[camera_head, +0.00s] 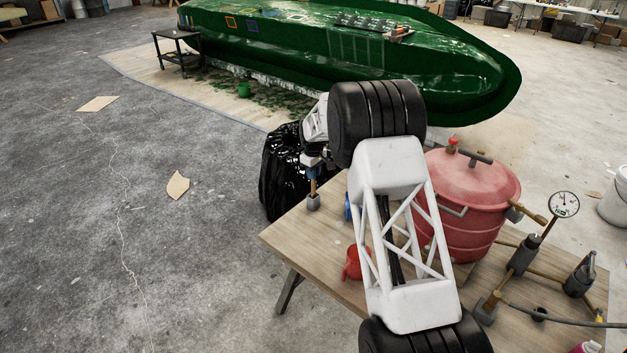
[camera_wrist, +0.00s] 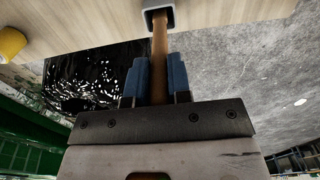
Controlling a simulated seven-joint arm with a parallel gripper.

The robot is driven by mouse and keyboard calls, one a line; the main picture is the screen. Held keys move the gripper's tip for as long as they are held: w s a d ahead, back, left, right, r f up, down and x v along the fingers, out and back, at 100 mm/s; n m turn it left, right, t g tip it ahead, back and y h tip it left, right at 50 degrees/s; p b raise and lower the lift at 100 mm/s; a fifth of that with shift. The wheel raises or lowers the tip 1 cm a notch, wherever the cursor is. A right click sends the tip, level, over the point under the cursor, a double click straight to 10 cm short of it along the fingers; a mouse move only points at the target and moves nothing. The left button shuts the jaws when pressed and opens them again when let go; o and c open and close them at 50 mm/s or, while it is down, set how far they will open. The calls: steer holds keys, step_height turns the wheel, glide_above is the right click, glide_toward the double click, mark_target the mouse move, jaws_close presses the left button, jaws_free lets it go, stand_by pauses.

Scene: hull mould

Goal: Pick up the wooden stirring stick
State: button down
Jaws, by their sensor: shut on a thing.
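The wooden stirring stick (camera_wrist: 160,50) is a brown shaft between the two blue fingers of my gripper (camera_wrist: 159,78) in the wrist view. My gripper is shut on it. The stick's far end meets a small grey holder (camera_wrist: 159,19) on the table; I cannot tell whether it is still inside. In the head view the stick (camera_head: 313,187) shows as a short upright piece between my gripper (camera_head: 313,172) and the grey holder (camera_head: 313,202), near the table's left corner. My arm hides part of the table.
A black plastic bag (camera_head: 280,170) stands just beyond the table corner. A green hull mould (camera_head: 290,50) lies behind. The floor at left is mostly open.

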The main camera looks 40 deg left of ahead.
steer(key=shift+r, duration=0.1)
step_height(320, 180, up, 18)
stand_by(0.7)
steer(key=shift+d, duration=0.1)
stand_by(0.6)
